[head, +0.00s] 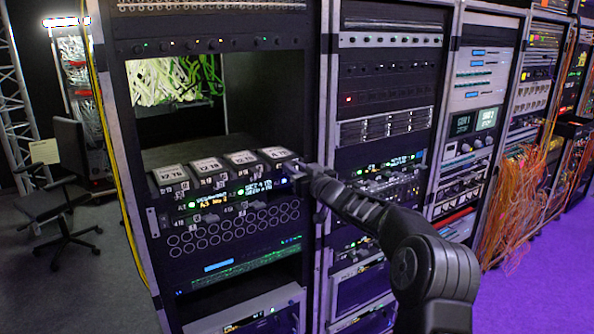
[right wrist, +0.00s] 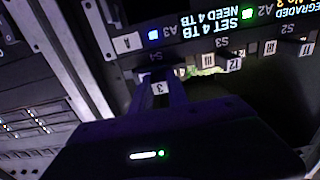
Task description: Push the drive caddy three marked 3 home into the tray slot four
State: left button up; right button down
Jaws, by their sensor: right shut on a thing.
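The drive caddy three shows its white tag marked 3 (right wrist: 159,88) in the right wrist view, between my right gripper's fingers (right wrist: 160,78), under the slot label that seems to read S-4. In the head view, a caddy with a 4 TB label (head: 276,153) sits at the right end of the tray row, and my right gripper (head: 303,171) is shut at its front. How far the caddy stands out of the slot is hidden by my fingers. My left gripper is not in view.
A rack post (head: 318,110) stands close to the right of my gripper. Open space lies above the tray.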

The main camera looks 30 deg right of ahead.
jog(key=shift+w+r, duration=0.1)
jog(key=shift+w, duration=0.25)
dwell(0.3)
jog(key=shift+w, duration=0.5)
jog(key=c, duration=1.2)
grip_release()
